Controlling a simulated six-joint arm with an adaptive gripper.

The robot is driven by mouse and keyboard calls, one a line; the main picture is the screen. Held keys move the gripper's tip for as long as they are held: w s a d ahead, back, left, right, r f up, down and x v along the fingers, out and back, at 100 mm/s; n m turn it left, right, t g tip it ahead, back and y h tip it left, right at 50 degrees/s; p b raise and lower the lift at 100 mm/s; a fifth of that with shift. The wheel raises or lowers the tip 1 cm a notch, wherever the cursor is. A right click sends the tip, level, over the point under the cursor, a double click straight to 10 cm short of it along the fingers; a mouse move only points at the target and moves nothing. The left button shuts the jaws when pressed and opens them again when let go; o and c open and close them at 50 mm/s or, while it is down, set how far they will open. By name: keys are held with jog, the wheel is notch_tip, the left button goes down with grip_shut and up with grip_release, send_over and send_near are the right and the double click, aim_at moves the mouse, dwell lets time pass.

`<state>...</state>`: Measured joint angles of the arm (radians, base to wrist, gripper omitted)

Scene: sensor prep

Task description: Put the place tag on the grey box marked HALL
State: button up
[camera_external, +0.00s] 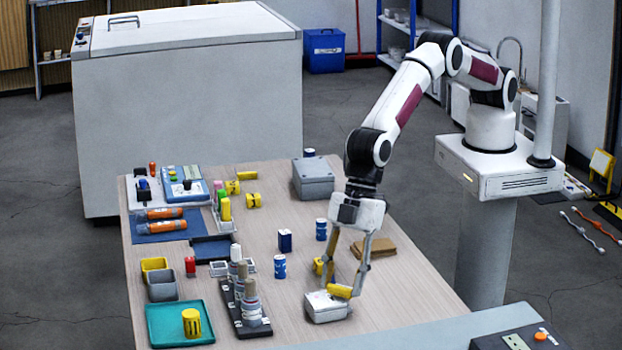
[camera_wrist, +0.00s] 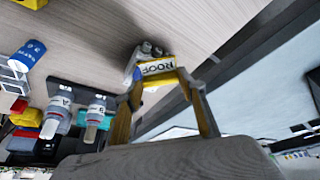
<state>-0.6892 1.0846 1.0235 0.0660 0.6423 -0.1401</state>
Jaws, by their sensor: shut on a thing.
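My gripper (camera_external: 339,281) points down near the table's front right part, shut on a yellow place tag (camera_external: 340,291). The tag is at the top of a small light grey box (camera_external: 322,309); I cannot tell whether they touch. In the wrist view a white label reading ROOF (camera_wrist: 158,67) shows between the fingertips, with a yellow edge below it. I cannot tell whether that label belongs to the tag or the box. A larger grey box (camera_external: 314,180) stands farther back on the table. I cannot read HALL on either box.
Brown flat pieces (camera_external: 375,248) lie right of my gripper. Blue cans (camera_external: 280,266) stand to its left. A black rack with bottles (camera_external: 250,303) and a teal tray (camera_external: 160,325) are at the front left. The table between the gripper and the larger box is mostly clear.

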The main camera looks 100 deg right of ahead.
jog(key=shift+f, duration=0.45)
jog(key=o, duration=0.8)
jog(key=shift+r, duration=0.1)
jog(key=shift+r, duration=0.45)
jog(key=shift+v, duration=5.9)
jog(key=shift+d, duration=0.1)
